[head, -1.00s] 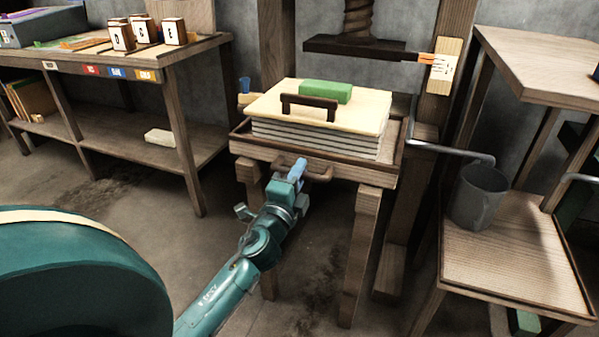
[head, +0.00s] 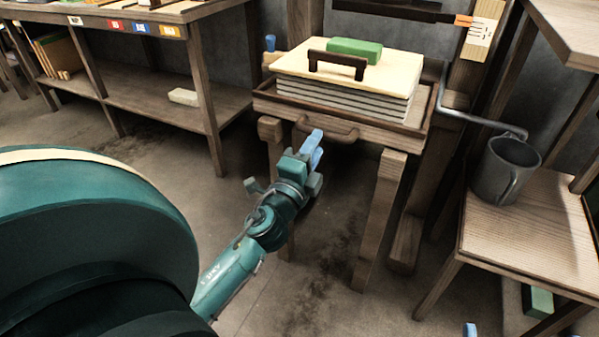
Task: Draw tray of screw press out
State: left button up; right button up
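The screw press's wooden tray (head: 385,134) rests on its post-legged stand in the head view. It holds a stack of grey layers under a pale board (head: 290,63) with a dark handle and a green block on top. The tray's brown bar handle (head: 342,134) sticks out from its front. My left gripper (head: 314,143) is just in front of and below the handle, its blue fingertips overlapping the handle's left part in the picture. I cannot tell whether they touch it or how far they are apart. A blue tip at the bottom edge may belong to my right gripper (head: 470,329).
A side table (head: 530,235) with a grey mug (head: 503,170) stands at right. A bent metal rod (head: 475,121) reaches between the press and the mug. A shelf bench (head: 140,105) stands at left. The floor in front of the tray is free.

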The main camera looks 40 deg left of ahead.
pick_arm(q)
jog(key=b+v, duration=0.2)
jog(key=v, duration=0.6)
jog(key=shift+s+b, duration=0.2)
jog(key=shift+b, duration=0.2)
pick_arm(e)
jog(key=shift+w+a+r+y, duration=0.1)
jog(key=shift+a+r+y, duration=0.2)
jog(key=shift+r+y, duration=0.3)
jog(key=shift+f, duration=0.1)
